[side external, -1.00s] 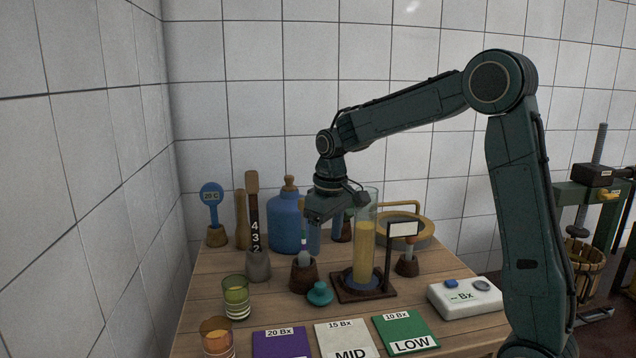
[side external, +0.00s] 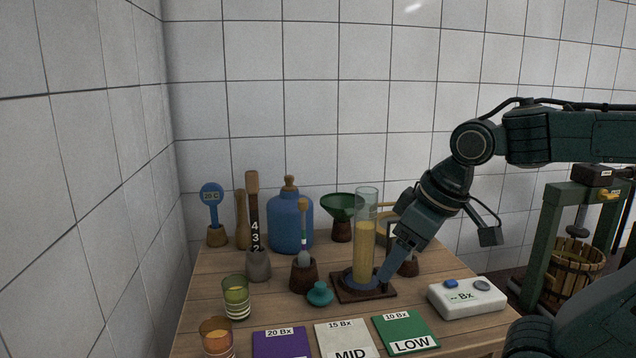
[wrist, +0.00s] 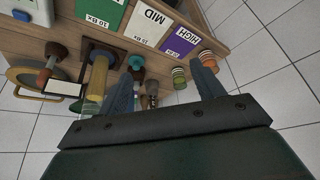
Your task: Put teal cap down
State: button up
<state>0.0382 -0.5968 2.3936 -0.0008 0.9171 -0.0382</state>
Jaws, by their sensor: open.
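The teal cap (side external: 320,293) sits on the wooden table, left of the cylinder stand and in front of the hydrometer in its dark holder (side external: 304,275). It also shows in the wrist view (wrist: 136,61), beyond one finger. My gripper (side external: 386,275) points down and left in the side view, overlapping the right side of the cylinder stand (side external: 350,294). Whether it touches the stand cannot be told. In the wrist view its two fingers (wrist: 165,88) are spread wide with nothing held between them. The cap is apart from them.
A tall glass cylinder (side external: 364,250) of yellow liquid stands close beside my gripper. A white meter box (side external: 466,300) is at right. Purple (side external: 281,343), white (side external: 346,340) and green (side external: 406,332) cards lie in front. Green (side external: 235,298) and orange (side external: 217,339) glasses are at left.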

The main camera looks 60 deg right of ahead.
jog(key=shift+s+a+f+t, duration=0.1)
jog(key=shift+s+a+f, duration=0.1)
jog(key=shift+s, duration=0.35)
jog(key=shift+s+a+f+t, duration=0.1)
jog(key=shift+s+f, duration=0.05)
jog(key=shift+s, duration=0.45)
jog(key=shift+s+a+f+t, duration=0.1)
jog(key=shift+s+f, duration=0.1)
jog(key=shift+s, duration=0.35)
jog(key=c, duration=0.3)
jog(key=shift+c, duration=0.2)
jog(key=shift+w+r, duration=0.1)
jog(key=shift+w, duration=0.05)
jog(key=m+g, duration=0.6)
jog(key=m, duration=1.2)
send_over(320, 283)
notch_tip(320, 283, down, 6)
jog(key=shift+f, duration=4.4)
